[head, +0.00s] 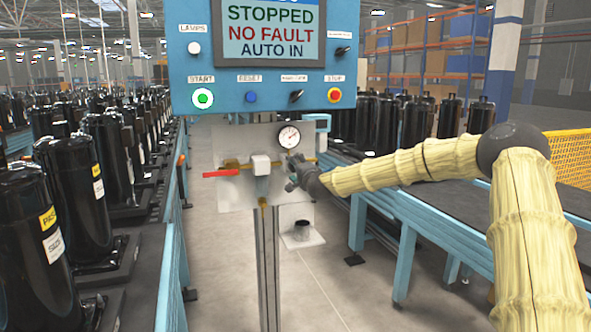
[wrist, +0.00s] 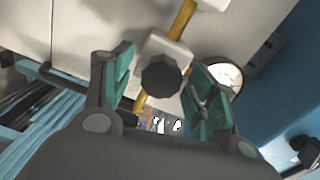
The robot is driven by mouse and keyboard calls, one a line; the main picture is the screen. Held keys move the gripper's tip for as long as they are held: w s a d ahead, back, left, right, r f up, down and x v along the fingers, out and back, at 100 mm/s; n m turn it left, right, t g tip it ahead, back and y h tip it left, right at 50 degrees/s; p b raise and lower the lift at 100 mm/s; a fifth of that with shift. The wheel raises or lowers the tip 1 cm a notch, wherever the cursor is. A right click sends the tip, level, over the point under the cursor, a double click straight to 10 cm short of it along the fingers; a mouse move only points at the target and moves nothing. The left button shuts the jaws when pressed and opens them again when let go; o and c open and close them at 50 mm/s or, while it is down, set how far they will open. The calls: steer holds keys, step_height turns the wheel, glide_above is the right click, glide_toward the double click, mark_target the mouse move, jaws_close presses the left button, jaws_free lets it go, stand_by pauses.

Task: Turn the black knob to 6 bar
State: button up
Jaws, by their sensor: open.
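The black knob (wrist: 162,78) shows in the wrist view on a pale valve block (wrist: 164,48) on a yellow pipe. My gripper (wrist: 160,85) is open, with one green-padded finger on each side of the knob. I cannot tell whether either finger touches it. In the head view my gripper (head: 294,172) is at the valve panel, just under the round gauge, and it hides the knob there. The white gauge (head: 289,137) has a red mark, but its reading is too small to tell. The gauge (wrist: 226,76) is partly behind the right finger in the wrist view.
A blue control box (head: 262,85) above the panel has a screen reading STOPPED, NO FAULT, AUTO IN. A red lever (head: 220,173) sticks out left of the valves. Conveyors with black compressors (head: 108,165) flank the panel. The floor (head: 325,285) in front is mostly clear.

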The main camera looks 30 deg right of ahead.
steer(key=v, duration=1.1)
steer(key=shift+s+f, duration=0.1)
steer(key=shift+f, duration=0.05)
stand_by(0.4)
